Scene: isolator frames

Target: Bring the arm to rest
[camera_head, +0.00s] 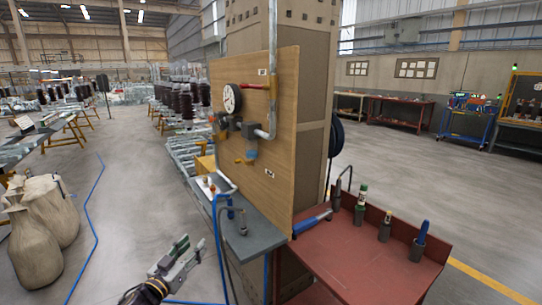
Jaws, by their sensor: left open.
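My left gripper (184,253) shows at the bottom of the head view, left of centre. Its fingers point up and to the right, and it is open with nothing seen between them. It hangs in front of the grey shelf (265,240) below the wooden panel, apart from it. My right gripper is not in view.
A wooden panel (270,130) with a gauge (231,98) and pipes stands ahead. A red bench (365,255) with several holders stands at the right. Beige sacks (35,245) stand at the left, and a blue hose (90,215) lies on the open floor.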

